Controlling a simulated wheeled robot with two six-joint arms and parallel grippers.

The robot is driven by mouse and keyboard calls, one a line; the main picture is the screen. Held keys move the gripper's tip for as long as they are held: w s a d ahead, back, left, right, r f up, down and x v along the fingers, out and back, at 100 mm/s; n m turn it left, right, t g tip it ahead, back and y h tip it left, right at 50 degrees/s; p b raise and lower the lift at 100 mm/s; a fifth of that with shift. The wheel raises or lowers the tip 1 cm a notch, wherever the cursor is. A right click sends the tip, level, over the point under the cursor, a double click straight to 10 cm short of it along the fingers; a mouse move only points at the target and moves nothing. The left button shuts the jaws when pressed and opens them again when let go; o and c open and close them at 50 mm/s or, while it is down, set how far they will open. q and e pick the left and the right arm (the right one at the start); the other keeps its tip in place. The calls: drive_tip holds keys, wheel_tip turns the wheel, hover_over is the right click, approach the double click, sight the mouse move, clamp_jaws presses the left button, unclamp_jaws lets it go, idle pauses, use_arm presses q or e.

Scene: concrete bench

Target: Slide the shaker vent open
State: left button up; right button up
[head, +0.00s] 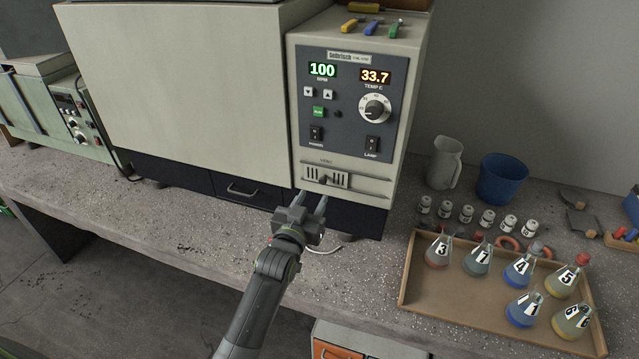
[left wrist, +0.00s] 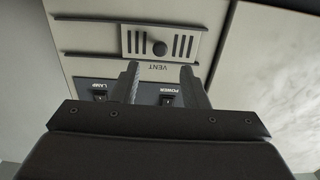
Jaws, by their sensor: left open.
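The shaker (head: 180,75) is a large cream machine on the bench. Its vent (head: 326,178) is a pale slotted plate low on the front, under the control panel. In the left wrist view the vent (left wrist: 187,46) appears upside down, with a dark round knob (left wrist: 159,48) midway between two groups of slots. My left gripper (head: 311,200) is open just in front of and below the vent. In the left wrist view its two fingers (left wrist: 160,82) point toward the vent, spread to either side of the knob's line, apparently short of it. My right gripper is not in view.
A control panel (head: 345,105) with a dial and switches is above the vent. A dark drawer (head: 242,188) is to its left. To the right stand a tray (head: 470,312) of flasks, several small vials, a pitcher (head: 444,163) and a blue cup (head: 501,180). The bench front left is clear.

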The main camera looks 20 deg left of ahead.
sight(322, 182)
use_arm(q)
drive_tip(key=shift+w+d, duration=0.1)
drive_tip(key=shift+w, duration=3)
drive_tip(key=shift+c, duration=0.2)
clamp_jaws()
